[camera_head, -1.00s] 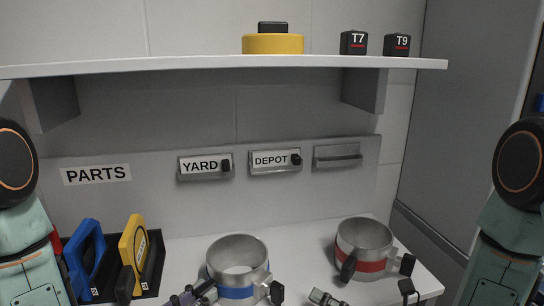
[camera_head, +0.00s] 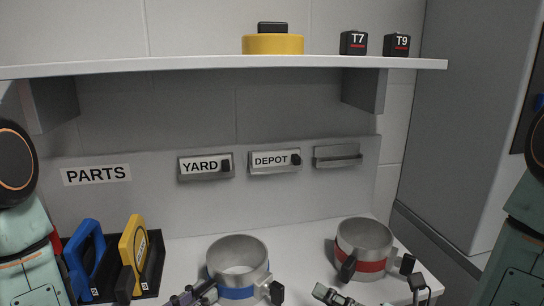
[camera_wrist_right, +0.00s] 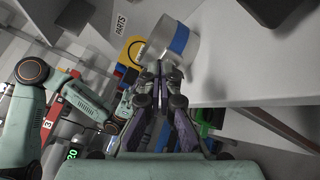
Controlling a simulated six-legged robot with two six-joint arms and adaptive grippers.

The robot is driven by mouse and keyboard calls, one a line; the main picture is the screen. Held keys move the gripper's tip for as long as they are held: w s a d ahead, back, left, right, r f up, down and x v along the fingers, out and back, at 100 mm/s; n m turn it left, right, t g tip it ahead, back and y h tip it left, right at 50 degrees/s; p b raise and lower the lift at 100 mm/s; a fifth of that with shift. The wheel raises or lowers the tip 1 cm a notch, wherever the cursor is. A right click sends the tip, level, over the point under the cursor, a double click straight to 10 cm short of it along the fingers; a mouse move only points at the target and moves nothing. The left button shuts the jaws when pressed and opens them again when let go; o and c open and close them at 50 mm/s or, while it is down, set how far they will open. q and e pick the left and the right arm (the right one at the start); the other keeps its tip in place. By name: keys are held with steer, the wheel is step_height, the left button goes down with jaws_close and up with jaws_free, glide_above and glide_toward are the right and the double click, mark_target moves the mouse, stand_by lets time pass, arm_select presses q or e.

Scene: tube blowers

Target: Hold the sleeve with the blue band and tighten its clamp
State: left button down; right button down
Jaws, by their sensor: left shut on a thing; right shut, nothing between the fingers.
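My right gripper (camera_head: 330,294) is shut and empty, to the right of the sleeve and apart from the knob. In the right wrist view, my right gripper (camera_wrist_right: 161,70) points toward a blue-banded sleeve (camera_wrist_right: 163,38).
A sleeve with a red band (camera_head: 366,237) stands at the right, behind my right gripper. A black rack with a blue part (camera_head: 86,255) and a yellow part (camera_head: 133,250) is at the left. A shelf (camera_head: 200,66) overhangs the counter.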

mark_target(275, 293)
steer(key=shift+x, duration=2.95)
steer(key=shift+s+a+f, duration=0.2)
steer(key=shift+s+f, duration=0.2)
steer(key=shift+f, duration=0.25)
steer(key=shift+w+d+f, duration=0.15)
steer(key=shift+w+f, duration=0.1)
steer(key=shift+f, duration=0.05)
steer(key=shift+w+d+f, duration=0.1)
steer(key=shift+w+f, duration=0.1)
steer(key=shift+w+d+f, duration=0.1)
steer(key=shift+f, duration=0.05)
steer(key=shift+w+f, duration=0.1)
steer(key=shift+f, duration=0.2)
steer(key=shift+d, duration=0.1)
